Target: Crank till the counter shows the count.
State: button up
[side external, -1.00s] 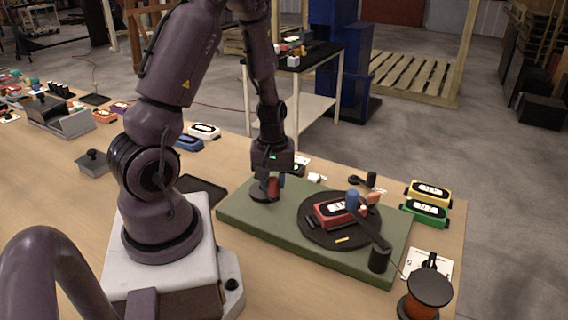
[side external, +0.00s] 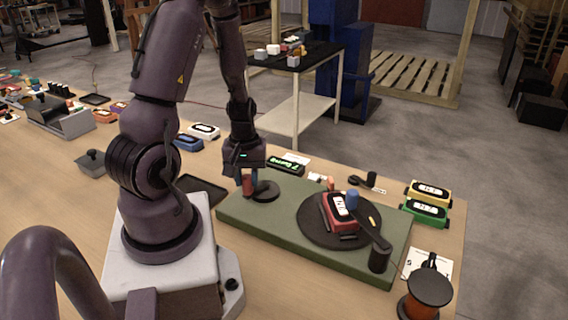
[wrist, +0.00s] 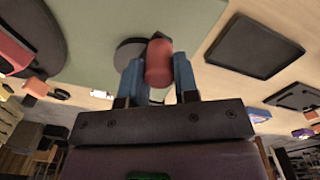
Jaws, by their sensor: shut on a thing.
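A red crank handle (side external: 247,186) stands upright at the left end of the green base plate (side external: 290,240), beside its black round hub (side external: 265,193). My gripper (side external: 250,182) is shut around this handle. In the wrist view the red handle (wrist: 159,64) sits between the two blue fingers of my gripper (wrist: 158,74). The counter (side external: 286,167), a dark box with green lit characters, stands behind the plate; its text is too small to read surely. A black turntable (side external: 312,230) on the plate carries a red box (side external: 341,222) with a white label.
Yellow (side external: 428,193) and green (side external: 425,212) boxes lie at right, near an orange spool (side external: 418,307). A dark tray (side external: 201,190) lies left of the plate.

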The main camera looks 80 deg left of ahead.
jog(key=shift+s+a, duration=0.2)
jog(key=shift+a, duration=0.55)
jog(key=shift+s+a, duration=0.2)
jog(key=shift+a, duration=0.5)
jog(key=shift+w+a, duration=0.2)
jog(key=shift+a, duration=0.8)
jog(key=shift+w+a, duration=0.65)
jog(key=shift+a, duration=0.25)
jog(key=shift+s, duration=0.1)
jog(key=o, duration=0.7)
notch_tip(320, 180, up, 8)
